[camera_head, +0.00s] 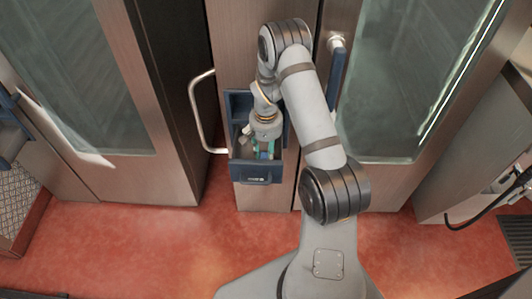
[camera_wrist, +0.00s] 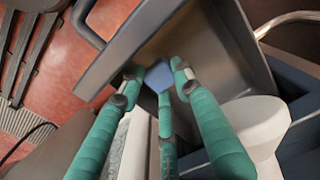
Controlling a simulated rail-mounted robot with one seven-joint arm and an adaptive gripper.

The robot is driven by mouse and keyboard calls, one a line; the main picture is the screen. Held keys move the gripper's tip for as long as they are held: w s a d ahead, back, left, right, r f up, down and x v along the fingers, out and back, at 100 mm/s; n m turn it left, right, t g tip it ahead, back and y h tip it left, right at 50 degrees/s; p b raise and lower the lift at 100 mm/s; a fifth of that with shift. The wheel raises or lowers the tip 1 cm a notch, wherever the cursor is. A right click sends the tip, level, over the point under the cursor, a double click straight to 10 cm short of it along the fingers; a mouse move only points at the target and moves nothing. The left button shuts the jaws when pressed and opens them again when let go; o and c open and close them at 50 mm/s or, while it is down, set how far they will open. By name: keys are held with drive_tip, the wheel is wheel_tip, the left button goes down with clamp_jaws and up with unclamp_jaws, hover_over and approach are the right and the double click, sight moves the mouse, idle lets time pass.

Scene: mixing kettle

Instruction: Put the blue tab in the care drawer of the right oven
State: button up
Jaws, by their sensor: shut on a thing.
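The care drawer (camera_head: 257,172) is pulled out from the front of the right oven (camera_head: 395,75), low on its left part. It has a dark blue front and a grey inside, which also shows in the wrist view (camera_wrist: 215,45). My gripper (camera_head: 263,152) is down over the drawer's opening. In the wrist view its green fingers (camera_wrist: 156,76) are shut on the blue tab (camera_wrist: 159,75), a small blue block, with the grey drawer inside behind it. I cannot tell whether the tab touches the drawer floor. The tab is barely seen in the head view.
A curved metal handle (camera_head: 197,112) stands just left of the drawer. A white rounded object (camera_wrist: 256,128) is close to the fingers in the wrist view. A left oven (camera_head: 82,75) has another blue drawer (camera_head: 12,128) at the left edge. The red floor (camera_head: 150,240) in front is clear.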

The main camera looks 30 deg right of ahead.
sight(266, 156)
drive_tip(key=shift+f+b, duration=0.45)
drive_tip(key=shift+b, duration=0.1)
drive_tip(key=shift+f, duration=0.15)
drive_tip(key=o, duration=0.8)
drive_tip(key=shift+r+p, duration=0.35)
drive_tip(key=shift+r, duration=0.15)
wheel_tip(266, 156, up, 12)
drive_tip(key=p, duration=0.1)
drive_tip(key=shift+s+r, duration=0.15)
drive_tip(key=shift+r, duration=0.05)
drive_tip(key=shift+a, duration=0.1)
